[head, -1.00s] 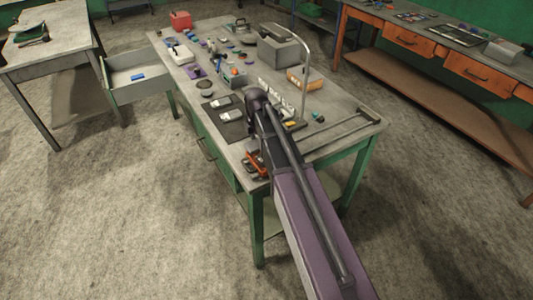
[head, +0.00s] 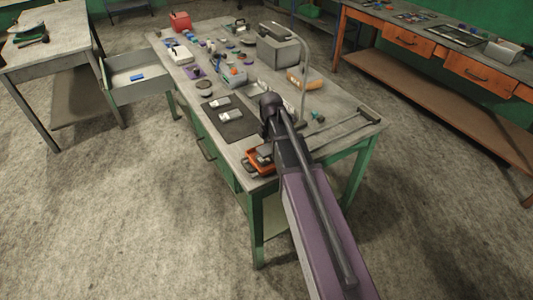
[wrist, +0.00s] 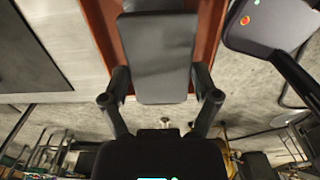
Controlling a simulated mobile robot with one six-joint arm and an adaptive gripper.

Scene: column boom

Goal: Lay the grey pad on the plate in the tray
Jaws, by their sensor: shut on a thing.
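My gripper (wrist: 160,82) is shut on the grey pad (wrist: 157,62), a dark rectangular block held between its two fingers. In the wrist view, the pad is in front of the orange-red tray (wrist: 104,22) and covers much of it. A pale grey edge (wrist: 158,5) shows past the pad's far end inside the tray; I cannot tell whether it is the plate. In the head view, the tray (head: 252,157) sits at the table's near edge, left of my arm, which hides part of it. I cannot tell whether the pad touches anything in the tray.
A grey device with orange and green buttons (wrist: 262,22) is right of the tray in the wrist view. A dark mat (head: 238,128) with two pale devices lies left of my arm. A curved metal post (head: 304,75) stands beyond it. The far table is cluttered.

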